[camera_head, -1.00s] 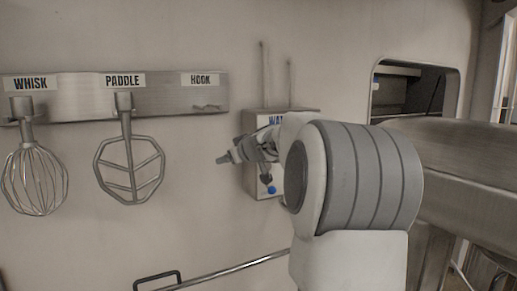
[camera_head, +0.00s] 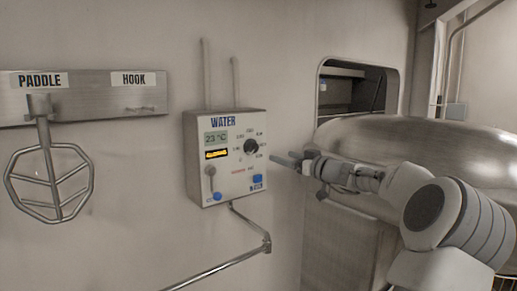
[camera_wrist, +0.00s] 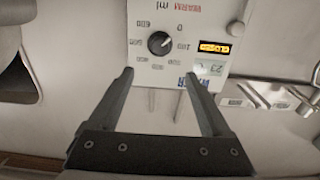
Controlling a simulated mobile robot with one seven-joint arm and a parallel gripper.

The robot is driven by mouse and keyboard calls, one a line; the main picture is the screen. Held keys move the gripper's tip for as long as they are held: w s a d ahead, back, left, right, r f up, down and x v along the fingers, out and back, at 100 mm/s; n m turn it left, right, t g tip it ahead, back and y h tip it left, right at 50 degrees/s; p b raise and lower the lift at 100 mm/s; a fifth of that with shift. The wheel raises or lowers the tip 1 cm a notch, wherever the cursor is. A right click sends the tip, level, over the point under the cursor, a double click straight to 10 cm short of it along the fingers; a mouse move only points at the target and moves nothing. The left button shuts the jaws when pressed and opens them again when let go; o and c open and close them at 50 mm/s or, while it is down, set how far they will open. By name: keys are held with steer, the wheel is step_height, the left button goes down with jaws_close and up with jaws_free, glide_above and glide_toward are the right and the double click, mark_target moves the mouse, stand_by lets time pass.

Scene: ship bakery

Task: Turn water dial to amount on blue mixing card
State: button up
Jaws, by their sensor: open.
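The water box (camera_head: 226,165) is a pale panel on the wall, labelled WATER, with a 23 °C display and a lit amber display. Its round black water dial (camera_head: 251,146) sits at the upper right of its face, ringed by small numbers. The dial also shows in the wrist view (camera_wrist: 159,42), upside down and beyond the fingers. My gripper (camera_head: 277,160) is at the right of the box, apart from the dial. In the wrist view my gripper (camera_wrist: 165,75) is open with nothing between its fingers. I see no blue mixing card.
A lever (camera_head: 211,184) and a blue button (camera_head: 257,181) are on the box's lower face. A pipe (camera_head: 240,248) runs below it. The paddle (camera_head: 48,175) hangs at the left. A large metal bowl-like body (camera_head: 425,145) stands at the right.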

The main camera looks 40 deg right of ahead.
mark_target(255, 148)
steer(key=w+p, duration=0.1)
steer(key=w, duration=0.3)
steer(key=w+d+p, duration=0.1)
steer(key=w+p, duration=0.1)
steer(key=w, duration=0.3)
steer(key=w+p, duration=0.2)
steer(key=w, duration=0.2)
steer(key=shift+w+d+r, duration=0.1)
steer(key=shift+w+d, duration=0.15)
steer(key=shift+w+d+p, duration=0.1)
steer(key=shift+w+p, duration=0.25)
steer(key=shift+w, duration=0.4)
jaws_close()
